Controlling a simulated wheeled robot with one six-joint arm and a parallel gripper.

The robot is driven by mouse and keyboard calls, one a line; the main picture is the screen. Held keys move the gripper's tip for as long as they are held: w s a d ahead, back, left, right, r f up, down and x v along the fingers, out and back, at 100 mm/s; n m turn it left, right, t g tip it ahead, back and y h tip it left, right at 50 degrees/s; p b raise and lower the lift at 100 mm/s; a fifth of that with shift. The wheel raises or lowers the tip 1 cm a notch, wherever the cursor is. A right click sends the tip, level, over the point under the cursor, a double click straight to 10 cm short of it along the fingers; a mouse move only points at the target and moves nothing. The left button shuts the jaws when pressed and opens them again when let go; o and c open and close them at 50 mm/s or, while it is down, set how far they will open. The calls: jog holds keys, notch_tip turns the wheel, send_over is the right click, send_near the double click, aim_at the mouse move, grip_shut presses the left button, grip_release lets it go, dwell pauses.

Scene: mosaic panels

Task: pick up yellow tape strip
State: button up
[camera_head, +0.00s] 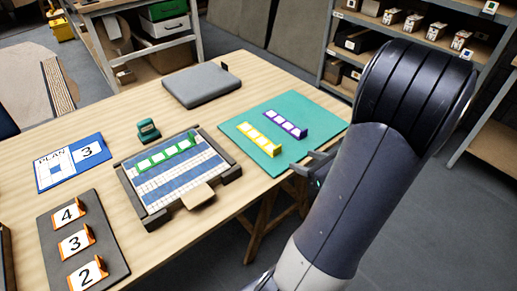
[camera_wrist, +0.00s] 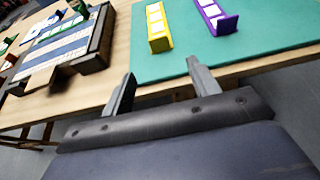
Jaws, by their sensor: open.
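The yellow tape strip (camera_head: 259,139), with several white squares along it, lies on a teal mat (camera_head: 246,118) at the right part of the table. It also shows in the wrist view (camera_wrist: 158,28), beyond my fingers. A purple strip (camera_head: 286,124) with white squares lies beside it on the same mat, to its right. My gripper (camera_head: 308,170) is at the mat's near right edge in the head view. In the wrist view my gripper (camera_wrist: 160,85) is open and empty, its two fingers apart near the table edge, short of the yellow strip.
A dark-framed panel (camera_head: 153,220) with blue and white rows holds a green strip (camera_head: 167,156). A teal stamp-like object (camera_head: 148,130), a grey pad (camera_head: 201,84), a blue plan card (camera_head: 69,161) and a dark numbered board (camera_head: 110,263) also lie on the table.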

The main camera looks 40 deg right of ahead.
aim_at(278, 151)
jog(key=x, duration=1)
jog(key=shift+w+f, duration=0.2)
jog(key=shift+f, duration=0.2)
jog(key=c, duration=0.9)
jog(key=shift+o, duration=0.2)
